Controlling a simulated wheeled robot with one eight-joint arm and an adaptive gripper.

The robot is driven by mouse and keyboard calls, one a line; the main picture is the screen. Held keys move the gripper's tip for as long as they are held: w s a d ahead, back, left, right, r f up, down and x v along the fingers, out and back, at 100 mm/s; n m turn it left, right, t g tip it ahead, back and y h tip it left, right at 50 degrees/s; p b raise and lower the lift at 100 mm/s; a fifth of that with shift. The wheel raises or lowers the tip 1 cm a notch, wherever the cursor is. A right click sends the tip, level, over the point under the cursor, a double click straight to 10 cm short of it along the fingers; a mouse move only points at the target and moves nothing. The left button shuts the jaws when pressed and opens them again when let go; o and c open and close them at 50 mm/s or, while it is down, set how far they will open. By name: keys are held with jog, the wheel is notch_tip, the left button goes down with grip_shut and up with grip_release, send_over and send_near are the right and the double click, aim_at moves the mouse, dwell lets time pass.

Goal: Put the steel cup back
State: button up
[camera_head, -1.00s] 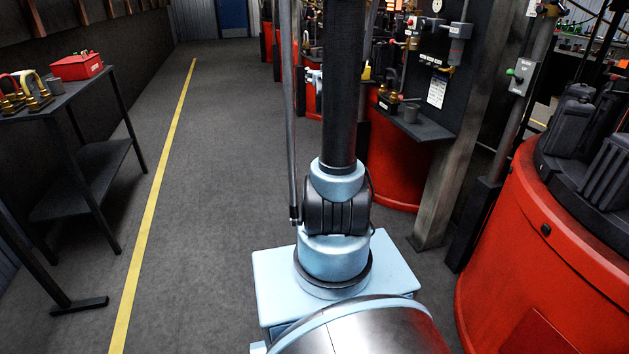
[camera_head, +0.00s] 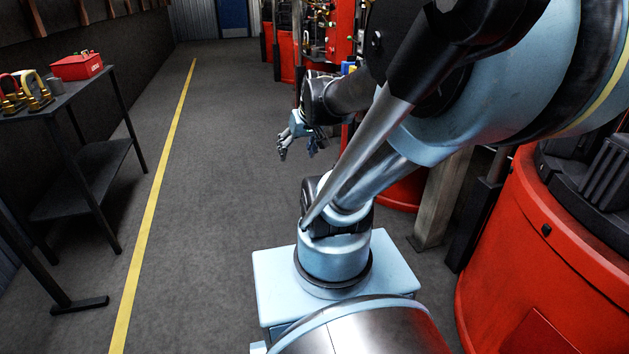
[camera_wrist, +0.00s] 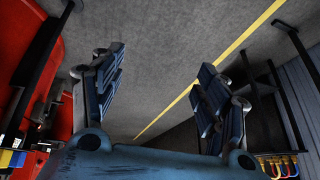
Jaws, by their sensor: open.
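A small grey steel cup (camera_head: 55,86) stands on the dark side table (camera_head: 90,88) at the left, beside the red box. In the earlier head view a second, similar grey cup stood on the shelf at the right; my arm now hides that shelf. My gripper (camera_head: 298,148) hangs above the floor between the table and the red machines. It is open and empty, with its fingers (camera_wrist: 160,75) spread apart over bare floor in the wrist view. No cup can be made out in the wrist view.
A red box (camera_head: 77,66) and brass padlocks (camera_head: 33,92) share the table top. The padlocks also show in the wrist view (camera_wrist: 283,165). Red machines (camera_head: 545,250) stand on the right. The aisle with the yellow line (camera_head: 157,190) is clear.

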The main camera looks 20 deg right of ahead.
jog(key=s+d+f+m+g+h, duration=0.1)
jog(key=s+d+f+g, duration=0.1)
jog(key=s, duration=0.9)
notch_tip(320, 180, down, 2)
jog(key=shift+s+d+f+g+h, duration=0.15)
jog(key=shift+s+d+g+h, duration=0.2)
jog(key=shift+g, duration=0.25)
